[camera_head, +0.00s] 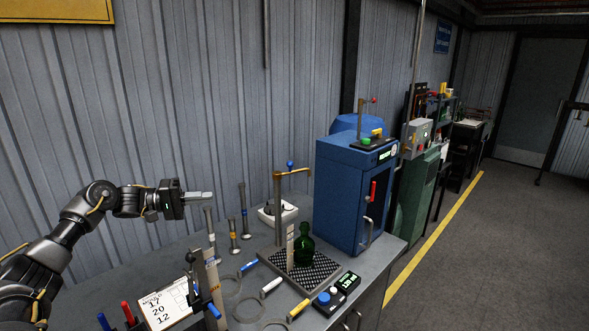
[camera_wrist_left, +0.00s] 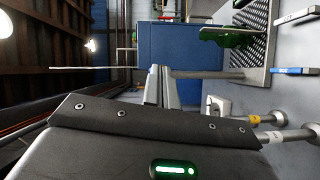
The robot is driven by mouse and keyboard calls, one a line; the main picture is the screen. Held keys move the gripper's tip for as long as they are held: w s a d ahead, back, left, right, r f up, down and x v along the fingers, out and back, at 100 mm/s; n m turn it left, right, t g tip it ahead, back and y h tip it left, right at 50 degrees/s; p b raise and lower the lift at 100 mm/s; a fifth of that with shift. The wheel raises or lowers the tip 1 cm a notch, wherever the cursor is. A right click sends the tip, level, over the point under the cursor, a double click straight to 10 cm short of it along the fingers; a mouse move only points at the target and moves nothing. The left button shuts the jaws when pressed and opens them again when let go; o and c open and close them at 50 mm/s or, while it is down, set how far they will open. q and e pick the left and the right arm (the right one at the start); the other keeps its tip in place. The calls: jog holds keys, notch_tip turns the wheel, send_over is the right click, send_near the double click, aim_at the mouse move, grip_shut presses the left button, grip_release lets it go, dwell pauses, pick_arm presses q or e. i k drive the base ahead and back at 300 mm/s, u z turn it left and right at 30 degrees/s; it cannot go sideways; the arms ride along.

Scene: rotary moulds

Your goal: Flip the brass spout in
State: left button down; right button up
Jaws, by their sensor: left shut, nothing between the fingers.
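The brass spout (camera_head: 295,171) sits at the top of an upright post (camera_head: 278,205) and points right in the head view. A small blue knob (camera_head: 290,164) is on it. Its tip is high above the green bottle (camera_head: 305,245), which stands on a perforated tray. My left gripper (camera_head: 209,195) is shut and empty, to the left of the post and apart from it. In the wrist view my left fingertips (camera_wrist_left: 159,70) are together, and a grey post (camera_wrist_left: 210,74) runs sideways beyond them. I cannot make out the spout clearly there. My right gripper is not in view.
A blue cabinet (camera_head: 347,195) stands right of the post. The perforated tray (camera_head: 336,270), a clipboard (camera_head: 165,305), rings and pens lie on the grey bench. Slim upright tools (camera_head: 244,210) stand between my gripper and the post. Air above the bench is mostly free.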

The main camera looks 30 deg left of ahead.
aim_at(276, 175)
jog(key=i, duration=0.95)
